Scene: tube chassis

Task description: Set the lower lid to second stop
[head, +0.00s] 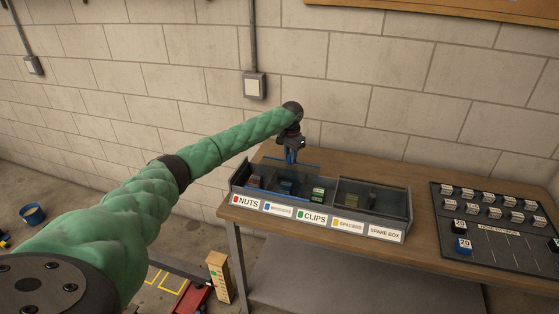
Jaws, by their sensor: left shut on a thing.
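A grey compartment box (251,204) stands on the wooden bench, its front labelled NUTS, CLIPS, SPACERS and SPARE BOX, with one blue label too small to read. A see-through lid with a blue edge (312,166) is at the back of its left part. My left gripper (291,158) points down and is shut at the lid's blue edge, behind the box. The fingertips are small and dark, so the exact grip is hard to see. A second clear panel (375,186) shows over the right part. My right gripper is not in view.
Coloured blocks, including a green one (318,195), lie in the box. A dark board (492,250) with several small labelled blocks lies at the right of the bench (425,215). The brick wall rises close behind. Bare bench lies between box and board.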

